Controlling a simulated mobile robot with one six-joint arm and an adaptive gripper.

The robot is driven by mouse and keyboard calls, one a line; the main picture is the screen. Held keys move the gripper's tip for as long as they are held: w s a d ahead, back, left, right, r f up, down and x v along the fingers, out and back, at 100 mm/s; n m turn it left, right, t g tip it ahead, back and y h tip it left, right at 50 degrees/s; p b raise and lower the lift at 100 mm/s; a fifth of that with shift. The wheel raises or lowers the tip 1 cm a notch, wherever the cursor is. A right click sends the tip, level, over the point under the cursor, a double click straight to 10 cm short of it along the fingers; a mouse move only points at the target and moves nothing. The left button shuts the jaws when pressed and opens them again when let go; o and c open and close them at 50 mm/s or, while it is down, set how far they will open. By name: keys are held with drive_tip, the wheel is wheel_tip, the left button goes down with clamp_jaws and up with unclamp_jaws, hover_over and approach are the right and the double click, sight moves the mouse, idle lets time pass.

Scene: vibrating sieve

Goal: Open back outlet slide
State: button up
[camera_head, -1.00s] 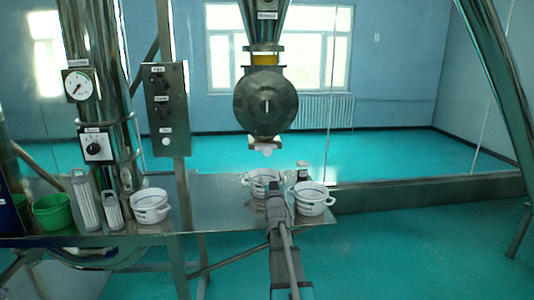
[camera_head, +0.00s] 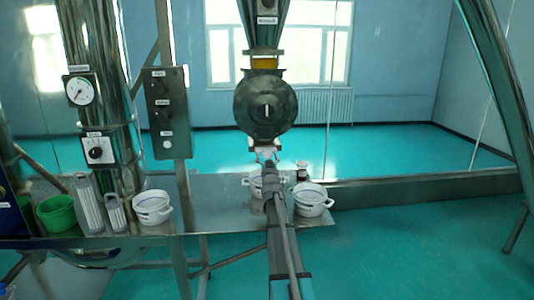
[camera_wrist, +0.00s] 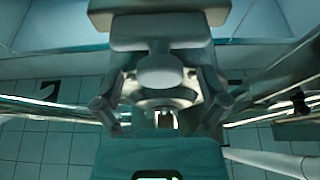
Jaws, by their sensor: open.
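A round dark metal housing (camera_head: 265,106) hangs in the middle of the head view, with a short outlet (camera_head: 265,142) at its bottom. A pale knob-like piece showed under that outlet; my gripper now largely covers it. My gripper (camera_head: 267,154) points up at the outlet from below, its two fingers spread. In the wrist view my gripper (camera_wrist: 167,112) is open, one finger at each side of a rounded grey block (camera_wrist: 160,71), which appears to be the slide's handle. I cannot tell whether the fingers touch it. A round metal opening lies behind the block.
A steel table (camera_head: 215,210) stands below. Another white pot (camera_head: 152,207), a green bucket (camera_head: 57,213) and a control box (camera_head: 167,112) are left.

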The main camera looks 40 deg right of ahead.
drive_tip(key=shift+w+d+r, duration=0.2)
drive_tip(key=shift+w+d, duration=0.05)
drive_tip(key=shift+w, duration=0.15)
drive_tip(key=shift+c, duration=0.3)
